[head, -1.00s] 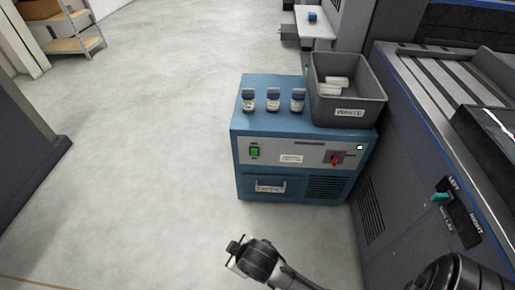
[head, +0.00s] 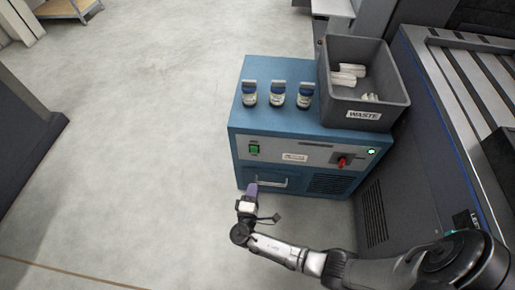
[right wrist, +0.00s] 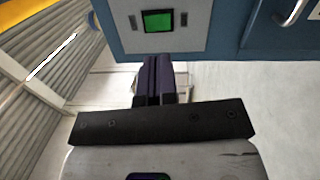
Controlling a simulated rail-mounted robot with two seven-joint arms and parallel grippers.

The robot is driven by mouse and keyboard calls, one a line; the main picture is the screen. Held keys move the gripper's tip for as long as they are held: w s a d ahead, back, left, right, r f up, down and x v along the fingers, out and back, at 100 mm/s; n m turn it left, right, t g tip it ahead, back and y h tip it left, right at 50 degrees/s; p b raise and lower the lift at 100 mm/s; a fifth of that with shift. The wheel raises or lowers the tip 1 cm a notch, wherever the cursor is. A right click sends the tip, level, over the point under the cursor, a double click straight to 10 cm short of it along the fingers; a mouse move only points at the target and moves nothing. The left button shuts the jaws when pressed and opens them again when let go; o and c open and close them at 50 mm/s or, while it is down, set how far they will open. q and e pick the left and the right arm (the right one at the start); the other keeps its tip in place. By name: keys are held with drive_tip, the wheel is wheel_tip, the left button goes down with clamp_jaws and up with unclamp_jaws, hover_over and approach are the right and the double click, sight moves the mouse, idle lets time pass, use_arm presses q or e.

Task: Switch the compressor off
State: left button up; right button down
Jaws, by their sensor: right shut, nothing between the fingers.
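The compressor (head: 236,136) is a blue cabinet with a grey front panel. A red rotary knob (head: 342,162) is at the panel's right, near a lit green lamp (head: 371,152). My right gripper (head: 253,187) is shut and empty, its purple fingers pointing at the cabinet front below the switch. In the right wrist view its fingertips (right wrist: 159,60) are just below the switch plate, apart from the switch. My left gripper is out of view.
Several blue-capped jars (head: 276,96) and a grey WASTE bin (head: 363,105) with white items stand on top. A drawer-like handle (head: 273,183) is low on the front. A dark machine (head: 440,130) stands close on the right. The floor left is clear.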

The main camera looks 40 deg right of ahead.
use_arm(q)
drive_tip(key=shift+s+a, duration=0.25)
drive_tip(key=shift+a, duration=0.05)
use_arm(e)
drive_tip(key=shift+w+a+r+t, duration=0.15)
drive_tip(key=shift+a+r+t, duration=0.25)
drive_tip(key=shift+a+t, duration=0.3)
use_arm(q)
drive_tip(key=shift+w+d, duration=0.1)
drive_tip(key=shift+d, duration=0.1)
use_arm(e)
drive_tip(key=shift+w+d, duration=0.15)
drive_tip(key=shift+d, duration=0.1)
drive_tip(key=b, duration=0.5)
approach(255, 149)
drive_tip(key=x, duration=0.6)
drive_tip(key=shift+w+d+f, duration=0.15)
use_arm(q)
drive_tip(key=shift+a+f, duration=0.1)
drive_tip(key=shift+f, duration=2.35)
use_arm(e)
drive_tip(key=shift+w+d, duration=0.35)
drive_tip(key=shift+d, duration=0.1)
